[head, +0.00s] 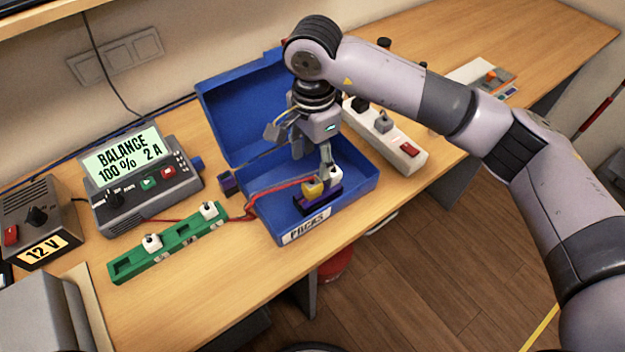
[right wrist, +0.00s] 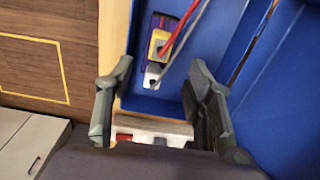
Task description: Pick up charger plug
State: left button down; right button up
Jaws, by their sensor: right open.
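A yellow plug (head: 313,189) with a red lead and a white plug (head: 334,174) sit on a purple pack (head: 318,204) in the front of the blue box. In the right wrist view the yellow plug (right wrist: 158,45) and white plug (right wrist: 153,76) lie between and beyond the fingers. I cannot tell for certain which is the charger plug. The red lead runs left over the box edge. My right gripper (head: 312,158) is open and empty above the box, just over the pack; its fingers also show in the wrist view (right wrist: 161,70). My left gripper is out of view.
The blue box (head: 362,192) has its lid open behind. The charger (head: 148,190) and a green board (head: 178,237) with white plugs stand left. A 12 V supply (head: 37,222) is at far left. A white power strip (head: 411,158) stands right of the box.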

aim_at(314, 182)
notch_tip(314, 182, down, 4)
jog(key=shift+f+p, duration=0.1)
jog(key=shift+p, duration=0.4)
jog(key=shift+f+p, duration=0.2)
jog(key=shift+p, duration=0.1)
notch_tip(314, 182, down, 4)
jog(key=shift+f+p, duration=0.25)
jog(key=shift+p, duration=0.95)
jog(key=shift+f, duration=0.15)
grip_shut()
